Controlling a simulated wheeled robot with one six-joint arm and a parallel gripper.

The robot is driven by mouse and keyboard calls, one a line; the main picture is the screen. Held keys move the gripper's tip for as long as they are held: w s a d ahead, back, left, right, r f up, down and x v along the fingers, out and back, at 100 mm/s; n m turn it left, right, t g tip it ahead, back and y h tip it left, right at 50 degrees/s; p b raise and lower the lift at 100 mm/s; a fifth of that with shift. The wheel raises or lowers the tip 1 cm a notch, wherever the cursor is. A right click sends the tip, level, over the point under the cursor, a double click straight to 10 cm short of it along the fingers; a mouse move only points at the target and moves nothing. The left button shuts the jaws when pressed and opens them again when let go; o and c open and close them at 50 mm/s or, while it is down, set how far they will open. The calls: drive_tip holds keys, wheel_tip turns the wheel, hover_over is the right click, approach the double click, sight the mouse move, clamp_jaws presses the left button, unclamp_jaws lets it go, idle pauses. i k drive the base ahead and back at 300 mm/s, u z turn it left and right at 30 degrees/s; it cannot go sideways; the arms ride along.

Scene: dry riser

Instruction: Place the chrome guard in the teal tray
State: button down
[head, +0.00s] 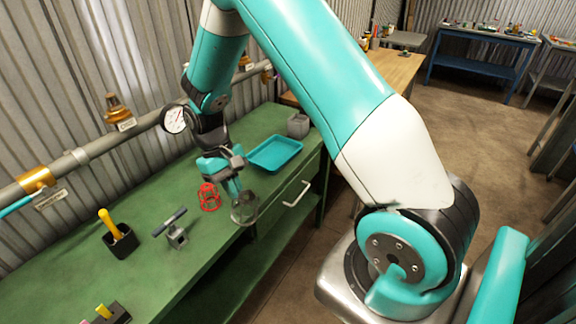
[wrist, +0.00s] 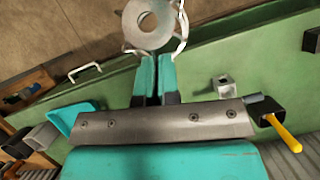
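The chrome guard (head: 244,209), a wire cage with a round plate, is at the tips of my gripper (head: 234,188), near the bench's front edge. In the wrist view the two teal fingers (wrist: 155,72) are close together and meet the rim of the guard (wrist: 131,27). They appear shut on it; the exact contact is partly hidden. The teal tray (head: 290,150) is on the green bench, beyond and right of my gripper, and looks empty. Part of the tray also shows at lower left in the wrist view (wrist: 73,121).
A red guard (head: 209,197) stands just left of the chrome one. A grey clamp stand (head: 177,236) and a black holder with a yellow handle (head: 121,240) are further left. A grey bin (head: 298,125) stands behind the tray. Pipes with a gauge (head: 174,120) line the wall.

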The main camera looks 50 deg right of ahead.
sight(275, 156)
drive_tip(key=z, duration=0.05)
drive_tip(key=i, duration=1.05)
drive_tip(key=z, duration=0.85)
